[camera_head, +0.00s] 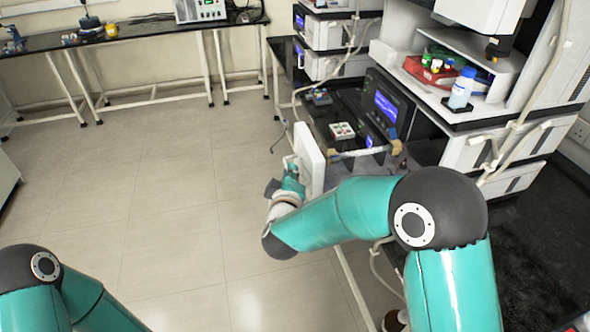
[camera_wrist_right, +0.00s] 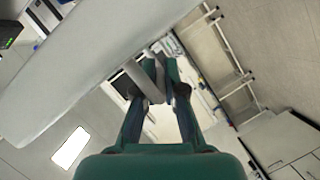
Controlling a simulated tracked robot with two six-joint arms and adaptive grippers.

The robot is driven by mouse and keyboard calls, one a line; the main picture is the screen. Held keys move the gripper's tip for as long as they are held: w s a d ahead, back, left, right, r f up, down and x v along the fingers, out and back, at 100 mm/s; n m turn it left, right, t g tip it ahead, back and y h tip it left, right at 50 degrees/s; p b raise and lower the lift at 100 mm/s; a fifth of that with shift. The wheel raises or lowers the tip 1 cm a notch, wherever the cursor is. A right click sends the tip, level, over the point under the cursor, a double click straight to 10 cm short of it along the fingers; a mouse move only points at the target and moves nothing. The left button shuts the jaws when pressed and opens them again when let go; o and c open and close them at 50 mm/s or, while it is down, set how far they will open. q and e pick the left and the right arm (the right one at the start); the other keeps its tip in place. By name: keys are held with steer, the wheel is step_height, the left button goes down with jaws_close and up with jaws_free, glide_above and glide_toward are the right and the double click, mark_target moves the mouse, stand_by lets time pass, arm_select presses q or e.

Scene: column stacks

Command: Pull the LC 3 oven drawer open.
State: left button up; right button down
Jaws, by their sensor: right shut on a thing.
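The white panel (camera_head: 309,162) of what looks like the LC 3 oven drawer stands out at the left of the bench in the head view. A gap with a light surface shows between it and the dark instrument behind. My right gripper (camera_head: 290,180) is at the outer face of this panel, partly hidden by its own wrist. In the right wrist view the white panel (camera_wrist_right: 85,65) fills the upper left. There the right gripper (camera_wrist_right: 160,85) is shut on a grey handle piece between its fingers. My left gripper is out of view; only its arm shows.
A dark instrument with a lit blue screen (camera_head: 386,106) stands behind the panel. A small white vial tray (camera_head: 342,130) sits near it. A red tray (camera_head: 432,73) and a bottle (camera_head: 462,90) stand on a shelf above. The tiled floor (camera_head: 170,200) to the left is clear.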

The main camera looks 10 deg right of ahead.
steer(key=shift+s+a+f, duration=0.1)
steer(key=shift+f, duration=0.25)
steer(key=c, duration=1.5)
jaws_free()
steer(key=shift+r, duration=0.1)
steer(key=shift+c, duration=0.2)
steer(key=shift+r, duration=0.1)
steer(key=v, duration=1.1)
steer(key=shift+s, duration=0.3)
